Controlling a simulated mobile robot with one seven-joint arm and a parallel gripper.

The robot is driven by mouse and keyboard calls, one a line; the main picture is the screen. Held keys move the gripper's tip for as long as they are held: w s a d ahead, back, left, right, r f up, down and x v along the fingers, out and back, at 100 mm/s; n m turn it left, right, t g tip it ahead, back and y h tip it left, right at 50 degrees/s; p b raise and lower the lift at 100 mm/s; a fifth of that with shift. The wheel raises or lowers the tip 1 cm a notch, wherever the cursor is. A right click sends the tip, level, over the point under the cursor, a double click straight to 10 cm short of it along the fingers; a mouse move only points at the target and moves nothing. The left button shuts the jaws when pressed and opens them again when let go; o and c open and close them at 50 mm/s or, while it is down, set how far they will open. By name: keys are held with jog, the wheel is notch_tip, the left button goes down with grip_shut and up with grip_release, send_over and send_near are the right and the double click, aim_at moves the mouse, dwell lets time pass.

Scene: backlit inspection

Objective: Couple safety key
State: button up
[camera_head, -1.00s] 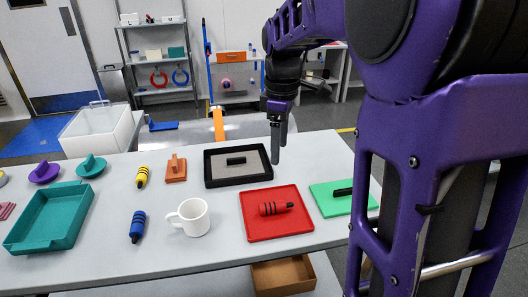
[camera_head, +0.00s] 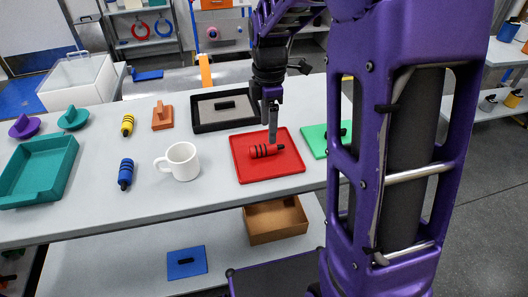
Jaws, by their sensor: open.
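A red banded plug (camera_head: 262,151) with black rings and a dark tip lies on its side on the red tray (camera_head: 268,175). I cannot tell which object is the safety key. My gripper (camera_head: 273,138) points down above the red tray, close to the plug's right part; the fingers overlap the tray's back area in the picture. It is open, and nothing shows between the fingers. A yellow banded plug (camera_head: 127,125) and a blue banded plug (camera_head: 125,174) lie on the table to the left. Contact between gripper and red plug cannot be told.
A black-framed tray (camera_head: 197,123) with a dark block is behind the red tray; a green board (camera_head: 314,144) is right, partly behind my arm. A white mug (camera_head: 180,161), an orange-brown block (camera_head: 162,117) and a teal tray (camera_head: 22,188) stand left. A brown box (camera_head: 275,222) is on the lower shelf.

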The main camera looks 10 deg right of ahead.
aim_at(266, 145)
jog(key=f, duration=0.3)
jog(key=f+b, duration=0.1)
jog(key=f, duration=0.2)
jog(key=shift+a+f, duration=0.2)
jog(key=shift+f, duration=0.15)
grip_shut()
